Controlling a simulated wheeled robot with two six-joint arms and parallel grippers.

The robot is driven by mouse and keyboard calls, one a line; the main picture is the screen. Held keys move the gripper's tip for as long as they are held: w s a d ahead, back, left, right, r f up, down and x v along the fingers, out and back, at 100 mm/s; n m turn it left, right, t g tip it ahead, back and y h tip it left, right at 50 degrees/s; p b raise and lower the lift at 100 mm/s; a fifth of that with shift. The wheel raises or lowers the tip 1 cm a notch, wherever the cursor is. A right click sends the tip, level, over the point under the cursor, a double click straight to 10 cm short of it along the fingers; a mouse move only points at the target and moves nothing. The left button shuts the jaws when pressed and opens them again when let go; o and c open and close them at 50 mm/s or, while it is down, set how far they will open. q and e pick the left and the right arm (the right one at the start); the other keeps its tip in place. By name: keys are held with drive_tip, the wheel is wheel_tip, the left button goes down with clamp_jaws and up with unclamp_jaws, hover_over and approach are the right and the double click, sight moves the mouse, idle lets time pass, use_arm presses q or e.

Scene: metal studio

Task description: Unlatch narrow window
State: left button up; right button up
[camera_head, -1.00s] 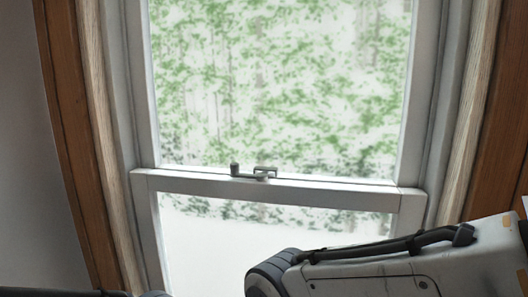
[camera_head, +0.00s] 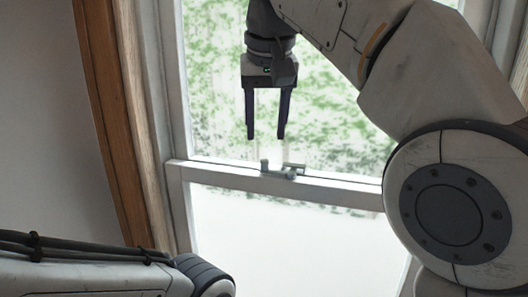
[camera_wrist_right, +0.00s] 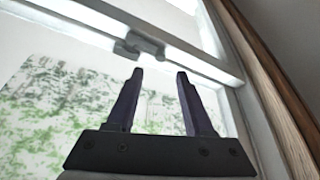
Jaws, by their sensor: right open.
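The narrow window (camera_head: 225,178) has a white frame with an upper and a lower pane and a middle rail. A small grey latch (camera_head: 283,170) sits on top of the middle rail; it also shows in the right wrist view (camera_wrist_right: 142,44). My right gripper (camera_head: 265,137) hangs above the latch in the head view, fingers pointing down, open and empty. In the right wrist view its two fingers (camera_wrist_right: 158,74) are spread apart, with the latch just beyond their tips and not touched. My left gripper is not in view; only part of my left arm shows at the lower left.
A brown wooden trim (camera_head: 105,120) runs down the left side of the window, beside a plain grey wall (camera_head: 45,120). Wooden trim also shows at the right. My right arm covers much of the window's right side.

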sight(264, 160)
drive_tip(key=b+x, duration=0.1)
drive_tip(key=x, duration=0.6)
clamp_jaws()
